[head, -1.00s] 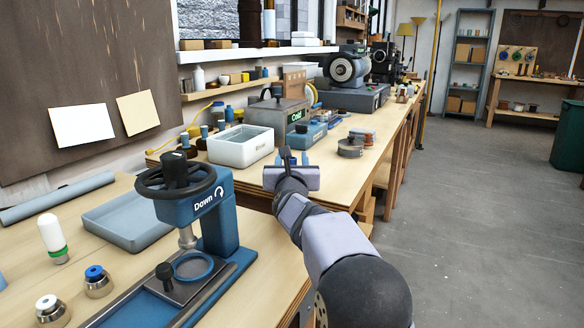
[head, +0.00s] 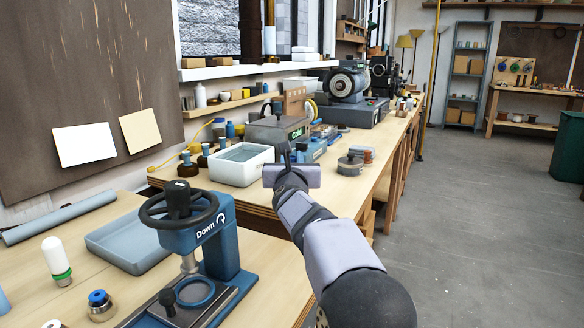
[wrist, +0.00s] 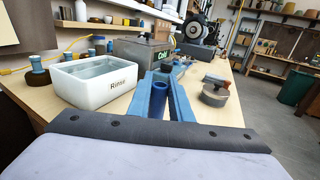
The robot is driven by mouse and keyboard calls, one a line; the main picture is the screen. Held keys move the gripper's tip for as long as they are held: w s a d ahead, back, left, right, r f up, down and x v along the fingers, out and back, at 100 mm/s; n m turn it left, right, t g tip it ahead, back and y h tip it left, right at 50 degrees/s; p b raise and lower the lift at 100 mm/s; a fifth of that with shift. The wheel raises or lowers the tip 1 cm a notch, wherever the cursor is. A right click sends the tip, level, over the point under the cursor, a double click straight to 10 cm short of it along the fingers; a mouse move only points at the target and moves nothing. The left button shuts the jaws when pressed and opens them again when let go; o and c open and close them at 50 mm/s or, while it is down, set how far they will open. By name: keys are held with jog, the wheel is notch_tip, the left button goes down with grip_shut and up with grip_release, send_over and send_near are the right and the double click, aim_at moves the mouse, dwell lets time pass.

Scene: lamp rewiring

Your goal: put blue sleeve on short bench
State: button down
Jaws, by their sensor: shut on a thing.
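My gripper (head: 287,158) is held out over the long bench (head: 330,190), just right of the white rinse tray (head: 240,166). In the wrist view its blue fingers are shut on a dark blue hollow cylinder, the blue sleeve (wrist: 160,86), which stands roughly upright between them. In the head view the sleeve is hard to make out, mostly hidden by my wrist. The nearer bench (head: 112,205), which seems to be the short bench, carries a blue press (head: 205,235) and an empty grey tray (head: 130,245).
A grey box marked Cold (head: 275,131) and a blue unit (head: 313,150) stand behind my gripper. A white-and-green bulb-like part (head: 56,258) and a blue-topped fitting (head: 100,304) stand on the near bench. Bare wood shows around them.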

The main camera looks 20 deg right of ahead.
aim_at(292, 157)
jog(key=shift+r+p, duration=0.85)
jog(key=shift+r, duration=1.25)
